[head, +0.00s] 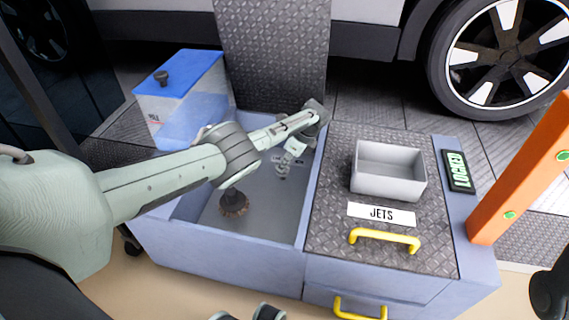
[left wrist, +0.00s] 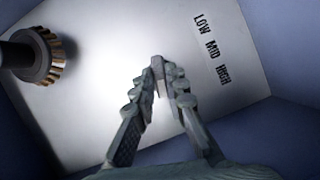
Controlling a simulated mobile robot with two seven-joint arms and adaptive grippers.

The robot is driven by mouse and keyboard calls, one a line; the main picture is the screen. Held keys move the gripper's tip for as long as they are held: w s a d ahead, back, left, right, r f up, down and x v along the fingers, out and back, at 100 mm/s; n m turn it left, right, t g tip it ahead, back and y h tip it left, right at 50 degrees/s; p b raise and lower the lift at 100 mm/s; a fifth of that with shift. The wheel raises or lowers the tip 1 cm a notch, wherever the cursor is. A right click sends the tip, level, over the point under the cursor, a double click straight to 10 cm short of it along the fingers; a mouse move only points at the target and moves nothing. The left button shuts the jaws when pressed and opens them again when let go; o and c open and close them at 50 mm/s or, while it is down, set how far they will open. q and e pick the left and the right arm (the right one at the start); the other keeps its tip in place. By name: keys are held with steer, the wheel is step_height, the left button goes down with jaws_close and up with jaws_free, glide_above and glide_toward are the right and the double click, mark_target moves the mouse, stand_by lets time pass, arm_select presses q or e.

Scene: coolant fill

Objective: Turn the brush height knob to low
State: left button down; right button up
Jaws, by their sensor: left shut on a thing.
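In the head view my left arm reaches over the open bin, and my left gripper (head: 284,172) points down at the bin floor. In the left wrist view its fingers (left wrist: 159,68) close together on a small pale piece between the tips. That piece is likely the brush height knob, mostly hidden by the fingers. Its setting cannot be read. The printed label LOW MID HIGH (left wrist: 212,50) is on the pale panel beside the fingertips, to their right. A round dark brush (left wrist: 38,58) with brown bristles stands to the left; it also shows in the head view (head: 234,205).
Bin walls (head: 215,252) surround the gripper. A blue-lidded container (head: 180,75) stands at the back left. To the right are a grey tray (head: 388,185), a JETS plate (head: 381,215), yellow handles (head: 384,238), a LOCKOUT tag (head: 458,172) and an orange post (head: 525,170).

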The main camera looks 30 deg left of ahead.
arm_select(q)
steer(key=c, duration=1.5)
jaws_free()
steer(key=shift+c, duration=0.2)
steer(key=v, duration=1.2)
steer(key=shift+o, duration=0.4)
